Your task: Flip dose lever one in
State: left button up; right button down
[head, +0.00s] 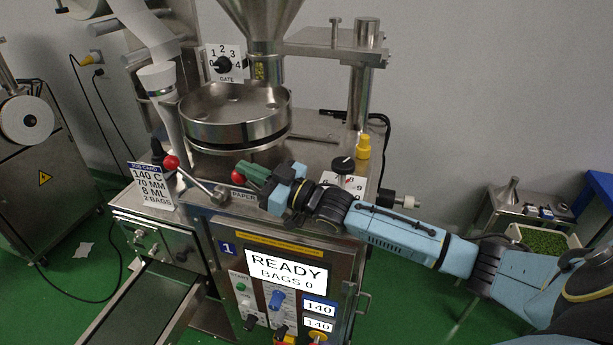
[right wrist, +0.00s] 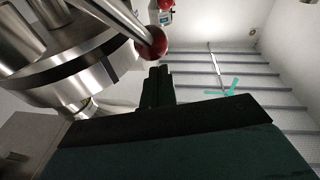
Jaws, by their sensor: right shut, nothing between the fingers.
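A lever with a red ball knob (head: 237,176) shows at the front of the round steel dosing pan (head: 225,128). I take it for dose lever one, though its label cannot be read. Its rod is mostly hidden in the head view. My right gripper (head: 247,171) is shut and empty, its green fingers beside this knob. In the right wrist view the shut fingertips (right wrist: 158,72) are just below the knob (right wrist: 152,42), whose rod comes from the upper left. Contact cannot be told. My left gripper is out of view.
A gate dial (head: 222,64) is behind the pan. Another black knob (head: 343,164) and a yellow cap (head: 363,146) stand right. The display (head: 286,272) reads READY, BAGS 0.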

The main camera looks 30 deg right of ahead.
jog(key=s+d+r+p, duration=0.2)
jog(key=s+d+r, duration=0.4)
jog(key=s, duration=0.4)
jog(key=shift+p, duration=0.35)
dwell(0.6)
